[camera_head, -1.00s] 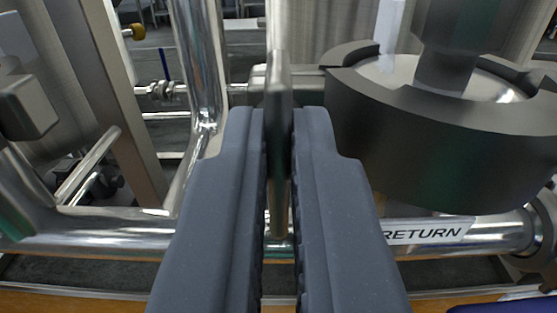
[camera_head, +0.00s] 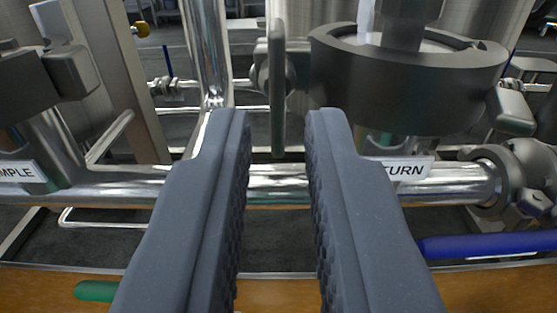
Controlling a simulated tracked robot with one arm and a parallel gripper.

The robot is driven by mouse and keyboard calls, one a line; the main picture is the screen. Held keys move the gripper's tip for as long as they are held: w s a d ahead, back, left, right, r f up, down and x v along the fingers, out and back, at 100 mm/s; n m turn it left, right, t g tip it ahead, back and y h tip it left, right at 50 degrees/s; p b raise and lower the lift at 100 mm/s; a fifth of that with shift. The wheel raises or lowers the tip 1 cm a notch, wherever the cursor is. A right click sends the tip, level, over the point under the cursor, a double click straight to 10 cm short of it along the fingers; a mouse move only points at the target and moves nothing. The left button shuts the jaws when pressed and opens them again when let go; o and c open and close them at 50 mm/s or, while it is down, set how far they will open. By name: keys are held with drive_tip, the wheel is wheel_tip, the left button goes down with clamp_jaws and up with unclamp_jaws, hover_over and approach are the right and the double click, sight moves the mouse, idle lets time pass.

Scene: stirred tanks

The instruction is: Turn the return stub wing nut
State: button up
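The wing nut (camera_head: 277,95) appears as a narrow upright metal plate, seen nearly edge-on. It stands in front of a round metal clamp (camera_head: 262,75) on a thin horizontal line, above the main pipe. My gripper (camera_head: 280,118) is open, with a wide empty gap between its two grey fingers.
A large dark round body (camera_head: 405,85) stands close on the right of the wing nut. An upright steel pipe (camera_head: 208,50) is on the left. The main pipe (camera_head: 125,183) runs across below. A blue handle (camera_head: 490,245) juts in at the lower right, a green one (camera_head: 97,291) at lower left.

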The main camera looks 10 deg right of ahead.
drive_tip(key=s+a+p, duration=0.1)
drive_tip(key=s, duration=0.8)
drive_tip(key=shift+a+p, duration=0.25)
drive_tip(key=shift+p, duration=0.1)
drive_tip(key=s+a+r+n+g+y+p, duration=0.1)
drive_tip(key=s+a+r+y, duration=0.15)
drive_tip(key=r, duration=1.55)
drive_tip(key=s+a+r+y+p, duration=0.1)
drive_tip(key=s+r, duration=0.2)
drive_tip(key=r, duration=1.4)
drive_tip(key=s+a+r+n+g+p, duration=0.1)
drive_tip(key=s+r+p, duration=0.1)
drive_tip(key=s+r, duration=2.2)
drive_tip(key=s, duration=0.2)
drive_tip(key=shift+s+r, duration=0.3)
drive_tip(key=shift+r, duration=0.05)
